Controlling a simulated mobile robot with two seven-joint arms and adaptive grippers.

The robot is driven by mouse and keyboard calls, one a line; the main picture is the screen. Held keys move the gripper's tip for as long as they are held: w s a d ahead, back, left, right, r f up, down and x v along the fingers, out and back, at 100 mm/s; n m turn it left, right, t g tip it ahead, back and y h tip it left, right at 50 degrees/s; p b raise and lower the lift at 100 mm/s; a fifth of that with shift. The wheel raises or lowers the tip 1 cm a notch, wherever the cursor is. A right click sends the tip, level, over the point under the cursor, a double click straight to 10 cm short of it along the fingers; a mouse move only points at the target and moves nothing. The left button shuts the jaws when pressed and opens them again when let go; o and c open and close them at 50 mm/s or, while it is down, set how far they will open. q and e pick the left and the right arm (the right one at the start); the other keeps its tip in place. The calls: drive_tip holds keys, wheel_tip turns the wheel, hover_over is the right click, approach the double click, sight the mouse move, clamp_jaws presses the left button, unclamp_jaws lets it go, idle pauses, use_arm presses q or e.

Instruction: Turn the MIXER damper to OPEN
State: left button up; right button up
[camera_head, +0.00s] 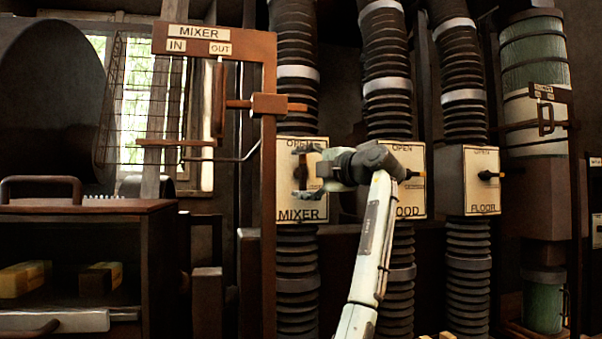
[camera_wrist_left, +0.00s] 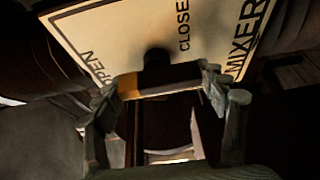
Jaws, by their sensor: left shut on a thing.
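The MIXER damper is a cream plate (camera_head: 287,203) on the leftmost black duct, with OPEN at its top edge and MIXER at its bottom. Its dark handle (camera_head: 301,172) stands about upright in front of the plate. In the left wrist view the handle (camera_wrist_left: 170,79) has a tan end on the side toward OPEN, and CLOSED is on another edge of the plate (camera_wrist_left: 130,35). My left gripper (camera_head: 310,171) is shut on the handle, with one finger at each end of it in the wrist view (camera_wrist_left: 160,85). My right gripper is out of view.
The WOOD (camera_head: 411,158) and FLOOR (camera_head: 482,188) damper plates stand to the right; the FLOOR handle points right. A brown MIXER IN/OUT frame (camera_head: 268,200) stands close left of the MIXER plate. A brown cabinet (camera_head: 90,207) is at the lower left.

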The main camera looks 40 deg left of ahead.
use_arm(q)
drive_tip(key=o, duration=1.2)
drive_tip(key=shift+c, duration=0.2)
drive_tip(key=v, duration=1.2)
